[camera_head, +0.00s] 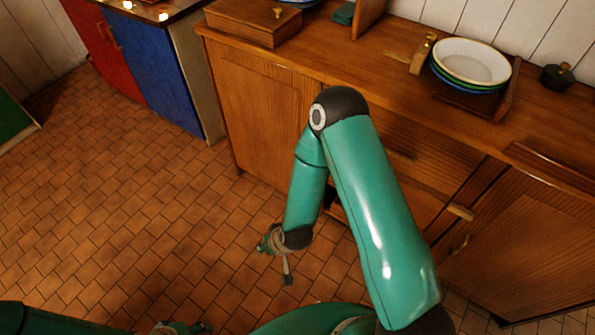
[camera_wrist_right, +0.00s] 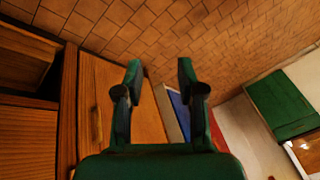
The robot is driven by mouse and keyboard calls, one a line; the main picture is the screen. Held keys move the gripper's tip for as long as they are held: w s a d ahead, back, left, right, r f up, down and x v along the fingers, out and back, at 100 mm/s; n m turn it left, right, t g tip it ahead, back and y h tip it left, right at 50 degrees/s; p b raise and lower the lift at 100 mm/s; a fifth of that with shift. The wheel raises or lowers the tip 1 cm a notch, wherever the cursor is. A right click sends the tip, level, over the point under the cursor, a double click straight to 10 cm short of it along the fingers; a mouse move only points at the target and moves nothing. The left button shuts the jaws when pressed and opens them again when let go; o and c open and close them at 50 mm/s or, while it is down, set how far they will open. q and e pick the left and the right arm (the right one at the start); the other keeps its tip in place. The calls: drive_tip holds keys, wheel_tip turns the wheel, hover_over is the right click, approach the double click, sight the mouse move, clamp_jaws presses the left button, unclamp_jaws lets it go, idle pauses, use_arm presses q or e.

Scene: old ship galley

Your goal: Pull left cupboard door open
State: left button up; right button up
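The left cupboard door (camera_head: 262,112) is a wooden panel under the left part of the counter and looks shut. My right arm hides its right side in the head view. The door also shows in the right wrist view (camera_wrist_right: 135,112), with a slim upright handle (camera_wrist_right: 97,122) near its left edge. My right gripper (camera_head: 274,264) hangs over the floor in front of the cupboard. In the right wrist view its fingers (camera_wrist_right: 159,70) are apart and empty, clear of the handle. My left gripper (camera_head: 190,328) is at the bottom edge, mostly cut off.
The counter (camera_head: 390,45) holds a wooden box (camera_head: 253,20), stacked bowls (camera_head: 472,62) and a small dark pot (camera_head: 557,77). A right cupboard door (camera_head: 530,245) stands beside the drawers. A blue door (camera_head: 160,75) and red door (camera_head: 98,40) are at left. The tiled floor (camera_head: 110,200) is clear.

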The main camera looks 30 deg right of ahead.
drive_tip(key=w+d+f+m+t+h+b, duration=0.25)
drive_tip(key=w+d+f+h+b, duration=0.2)
drive_tip(key=w+b, duration=0.3)
drive_tip(key=w+d+f+m+t+h+b, duration=0.1)
drive_tip(key=w+d+f+t+h+b, duration=0.25)
drive_tip(key=w+f+b, duration=0.35)
drive_tip(key=shift+w+d+r+m+h+b, duration=0.1)
drive_tip(key=shift+w+d+m+h+b, duration=0.6)
drive_tip(key=shift+w+d+h+b, duration=1.8)
drive_tip(key=shift+w+d+r+m+h+b, duration=0.15)
drive_tip(key=shift+w+d+m+h+b, duration=0.45)
drive_tip(key=shift+w+d+b, duration=2.15)
drive_tip(key=shift+w+d+r+m+h+b, duration=0.1)
drive_tip(key=shift+w+d+m+h+b, duration=0.95)
drive_tip(key=shift+d, duration=3.25)
use_arm(q)
wheel_tip(320, 180, down, 30)
use_arm(e)
drive_tip(key=shift+s+n+h, duration=0.3)
drive_tip(key=shift+s+h, duration=0.05)
use_arm(q)
drive_tip(key=shift+f, duration=0.1)
use_arm(e)
clamp_jaws()
